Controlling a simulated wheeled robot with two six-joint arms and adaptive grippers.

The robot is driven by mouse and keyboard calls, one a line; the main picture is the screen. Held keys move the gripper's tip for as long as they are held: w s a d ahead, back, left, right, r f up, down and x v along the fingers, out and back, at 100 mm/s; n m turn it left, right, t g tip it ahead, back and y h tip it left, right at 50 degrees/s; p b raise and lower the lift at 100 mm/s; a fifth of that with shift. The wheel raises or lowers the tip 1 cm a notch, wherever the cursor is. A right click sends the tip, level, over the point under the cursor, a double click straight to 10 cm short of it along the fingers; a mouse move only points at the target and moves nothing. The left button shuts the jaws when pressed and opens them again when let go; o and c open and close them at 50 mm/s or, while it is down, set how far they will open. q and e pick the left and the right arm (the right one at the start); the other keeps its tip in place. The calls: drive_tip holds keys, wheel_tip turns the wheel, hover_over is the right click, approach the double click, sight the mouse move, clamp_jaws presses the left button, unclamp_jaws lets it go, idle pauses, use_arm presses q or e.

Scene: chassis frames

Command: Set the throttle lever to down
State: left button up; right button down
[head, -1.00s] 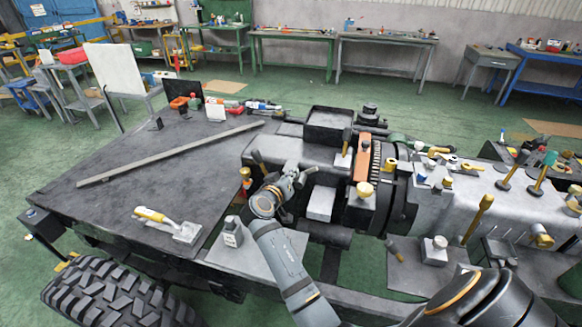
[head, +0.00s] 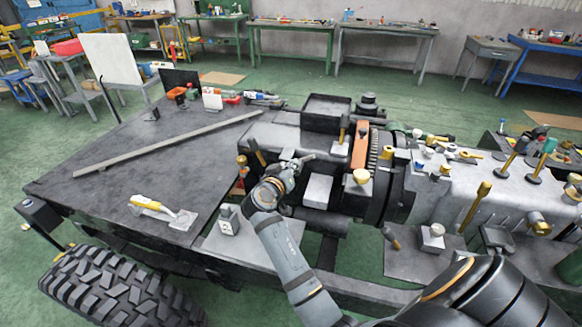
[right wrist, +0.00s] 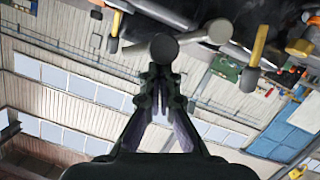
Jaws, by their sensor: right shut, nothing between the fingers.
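My right gripper (head: 292,166) is shut and empty, at the near side of the grey engine block. In the right wrist view its closed fingertips (right wrist: 160,82) are just below a grey round bar end (right wrist: 163,47); I cannot tell whether they touch. Several levers show and no label is readable, so I cannot tell which is the throttle lever. A lever with a yellow handle (head: 148,206) lies low on a grey plate at the left. A dark-tipped lever (head: 256,152) leans up beside my right gripper. My left gripper is not in view.
More yellow-handled levers (head: 477,202) stand at the right. A small grey switch box (head: 228,220) sits left of my right arm. A long bar (head: 165,142) lies on the dark deck.

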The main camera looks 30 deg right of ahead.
wheel_tip(320, 180, down, 5)
drive_tip(key=s+d+m+t+y+b, duration=0.1)
drive_tip(key=m+b, duration=0.3)
drive_tip(key=b, duration=0.6)
drive_tip(key=shift+s+d+m+t, duration=0.35)
drive_tip(key=shift+s+d, duration=0.25)
drive_tip(key=shift+s, duration=0.25)
drive_tip(key=shift+b, duration=0.3)
drive_tip(key=shift+r, duration=0.1)
